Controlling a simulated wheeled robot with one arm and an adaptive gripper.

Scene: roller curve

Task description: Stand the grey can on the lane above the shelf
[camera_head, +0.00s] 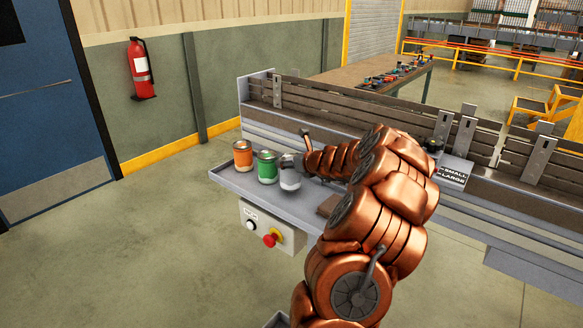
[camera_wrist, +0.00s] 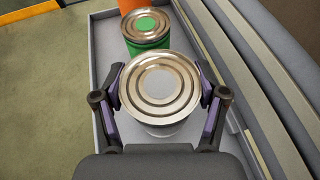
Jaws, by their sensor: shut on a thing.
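The grey can (camera_head: 290,177) is at the near end of a row of cans on the shelf (camera_head: 225,178). In the wrist view the grey can (camera_wrist: 160,88) is upright between the two fingers of my gripper (camera_wrist: 160,100), which is shut on it. I cannot tell whether its base touches the shelf. The lane (camera_head: 350,106) runs above and behind the shelf, with slatted side walls. My arm hides part of the lane and shelf.
A green can (camera_head: 267,167) stands close beside the grey can, and an orange can (camera_head: 243,155) stands beyond it. A control box (camera_head: 268,230) with a red button hangs below the shelf. Metal brackets (camera_head: 465,135) and a SMALL/LARGE sign (camera_head: 453,174) are along the lane.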

